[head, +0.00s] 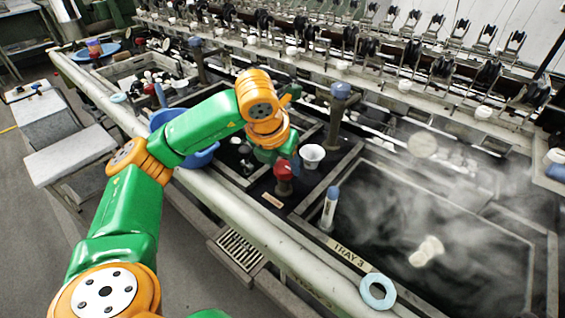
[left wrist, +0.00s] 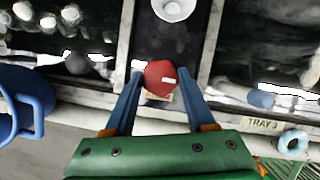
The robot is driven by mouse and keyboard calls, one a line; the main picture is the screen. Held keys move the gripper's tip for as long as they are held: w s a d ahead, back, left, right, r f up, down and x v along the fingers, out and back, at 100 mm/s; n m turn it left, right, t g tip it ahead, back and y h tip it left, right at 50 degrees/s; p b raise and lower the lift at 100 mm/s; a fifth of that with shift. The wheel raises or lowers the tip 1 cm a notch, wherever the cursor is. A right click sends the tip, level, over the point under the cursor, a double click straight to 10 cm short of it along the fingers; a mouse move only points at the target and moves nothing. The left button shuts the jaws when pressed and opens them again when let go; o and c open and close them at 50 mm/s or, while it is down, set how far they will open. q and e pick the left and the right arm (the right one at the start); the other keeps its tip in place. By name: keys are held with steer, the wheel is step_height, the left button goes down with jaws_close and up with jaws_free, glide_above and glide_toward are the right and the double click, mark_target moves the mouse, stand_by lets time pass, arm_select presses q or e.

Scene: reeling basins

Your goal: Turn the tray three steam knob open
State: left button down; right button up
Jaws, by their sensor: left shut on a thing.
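The red steam knob (head: 284,170) stands on the dark panel strip just left of tray three, with a small label plate in front of it. In the left wrist view the round red knob (left wrist: 160,77) has a white mark pointing to the right. My left gripper (left wrist: 162,80) has its blue fingers on either side of the knob and is shut on it. In the head view the wrist partly hides the fingers. Tray three (head: 350,255) is a dark basin with "TRAY 3" on its front rim and steam above it. My right gripper is out of view.
A white cup (head: 312,155) stands behind the knob, and a blue-capped tube (head: 330,205) stands to its right. A blue-topped post (head: 340,100) rises behind. A blue basin (head: 190,140) lies left, partly behind my arm. A pale blue ring (head: 378,291) lies on the front rail.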

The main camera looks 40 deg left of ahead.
arm_select(q)
steer(key=shift+n, duration=0.3)
stand_by(0.4)
steer(key=shift+c, duration=1.2)
jaws_free()
steer(key=shift+r, duration=0.1)
steer(key=v, duration=0.7)
steer(key=shift+p, duration=0.45)
